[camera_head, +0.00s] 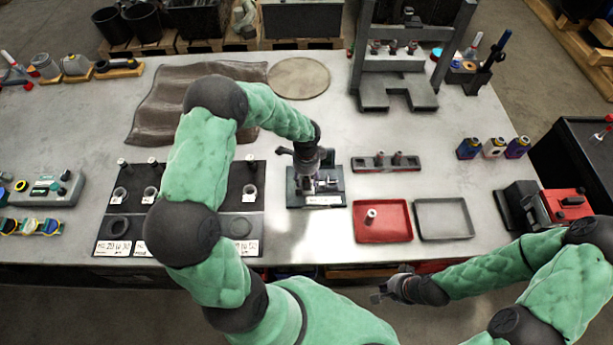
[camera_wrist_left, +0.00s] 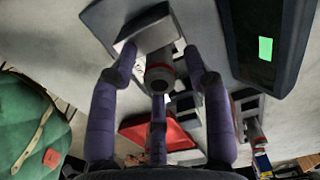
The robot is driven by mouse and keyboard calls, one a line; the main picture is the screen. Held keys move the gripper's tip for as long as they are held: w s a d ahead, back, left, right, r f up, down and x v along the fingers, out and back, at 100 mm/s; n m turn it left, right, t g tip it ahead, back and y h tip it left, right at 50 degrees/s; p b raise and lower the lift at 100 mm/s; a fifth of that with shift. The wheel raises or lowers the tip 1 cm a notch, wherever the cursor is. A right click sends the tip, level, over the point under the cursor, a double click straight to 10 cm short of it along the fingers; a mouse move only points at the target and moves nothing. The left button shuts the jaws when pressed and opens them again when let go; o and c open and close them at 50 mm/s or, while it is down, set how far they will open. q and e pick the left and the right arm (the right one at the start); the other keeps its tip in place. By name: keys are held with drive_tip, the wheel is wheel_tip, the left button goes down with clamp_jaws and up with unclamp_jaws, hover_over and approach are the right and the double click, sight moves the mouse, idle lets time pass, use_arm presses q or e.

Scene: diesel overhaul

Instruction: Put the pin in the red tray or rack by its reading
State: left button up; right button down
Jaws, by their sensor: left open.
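A grey measuring fixture (camera_head: 330,187) stands at mid-table. My left gripper (camera_head: 305,178) is right over it, pointing down. The red tray (camera_head: 398,236) holds one upright pin (camera_head: 371,215) and also shows in the wrist view (camera_wrist_left: 135,132). The rack (camera_head: 374,165) behind it holds pins (camera_head: 397,157). My right gripper (camera_head: 380,295) hangs off the table's front; its fingers are too small to read.
A grey tray (camera_head: 443,235) sits right of the red tray. A dark labelled board (camera_head: 240,205) with rings and pins lies left, partly hidden by my left arm. A press (camera_head: 400,92) stands at the back. A dark panel with a green patch (camera_wrist_left: 265,48) shows in the wrist view.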

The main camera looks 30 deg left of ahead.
use_arm(q)
drive_tip(key=shift+c, duration=0.3)
clamp_jaws()
drive_tip(key=shift+r, duration=0.25)
drive_tip(key=shift+r+p, duration=2.3)
drive_tip(key=shift+r, duration=0.85)
